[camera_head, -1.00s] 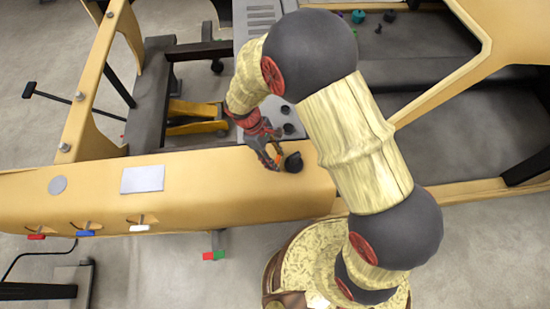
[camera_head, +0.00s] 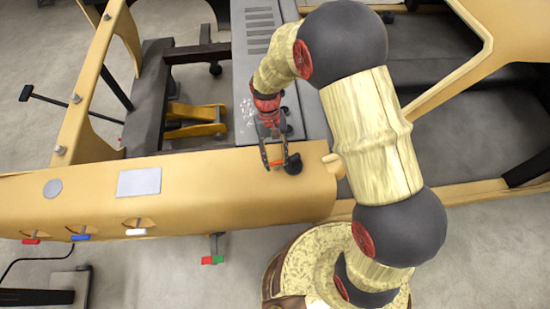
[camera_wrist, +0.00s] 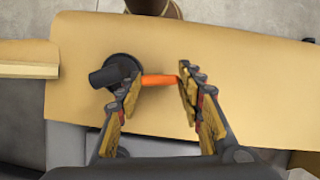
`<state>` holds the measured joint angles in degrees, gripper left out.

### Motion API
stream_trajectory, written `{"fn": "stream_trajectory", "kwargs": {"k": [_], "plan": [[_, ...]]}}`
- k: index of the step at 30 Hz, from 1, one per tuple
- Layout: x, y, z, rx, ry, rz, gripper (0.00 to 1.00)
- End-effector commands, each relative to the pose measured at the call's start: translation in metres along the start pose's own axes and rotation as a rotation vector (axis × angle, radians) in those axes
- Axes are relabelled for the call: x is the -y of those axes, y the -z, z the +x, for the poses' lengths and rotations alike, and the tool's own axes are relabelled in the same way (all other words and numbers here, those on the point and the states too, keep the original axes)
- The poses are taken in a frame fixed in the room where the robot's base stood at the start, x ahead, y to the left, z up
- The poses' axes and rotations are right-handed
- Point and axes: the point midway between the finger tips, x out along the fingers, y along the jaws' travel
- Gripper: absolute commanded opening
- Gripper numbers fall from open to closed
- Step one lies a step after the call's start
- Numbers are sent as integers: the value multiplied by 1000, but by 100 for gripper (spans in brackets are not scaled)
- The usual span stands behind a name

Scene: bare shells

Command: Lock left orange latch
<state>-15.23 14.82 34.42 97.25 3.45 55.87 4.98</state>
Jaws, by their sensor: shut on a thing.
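The orange latch (camera_wrist: 158,81) is a short orange bar reaching out from a round black base with a knob (camera_wrist: 115,72), on the tan panel. In the head view, the black base (camera_head: 293,164) sits near the panel's right end, with a little of the orange latch (camera_head: 275,163) showing. My gripper (camera_head: 275,159) is over it, pointing toward the panel. In the wrist view, my gripper (camera_wrist: 157,84) has one finger beside the black base and the other at the bar's free tip. The fingers are shut on the orange latch lengthwise, spread by its length.
The tan panel (camera_head: 200,195) carries a white plate (camera_head: 139,181), a grey disc (camera_head: 53,188) and red, blue and white levers along its front edge. A grey slotted panel (camera_head: 265,45) lies behind. A tan frame (camera_head: 95,75) rises at the left.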

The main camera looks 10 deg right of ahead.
Motion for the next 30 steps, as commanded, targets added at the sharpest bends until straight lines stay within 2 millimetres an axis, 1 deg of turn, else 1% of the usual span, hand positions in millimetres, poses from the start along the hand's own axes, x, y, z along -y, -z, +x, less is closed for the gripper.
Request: {"fn": "stream_trajectory", "kwargs": {"k": [6,12,29,30], "plan": [[-1,0,0,-1,49,118,12],[-1,0,0,-1,74,180,12],[-1,0,0,0,86,207,13],[-1,0,0,0,86,207,40]]}}
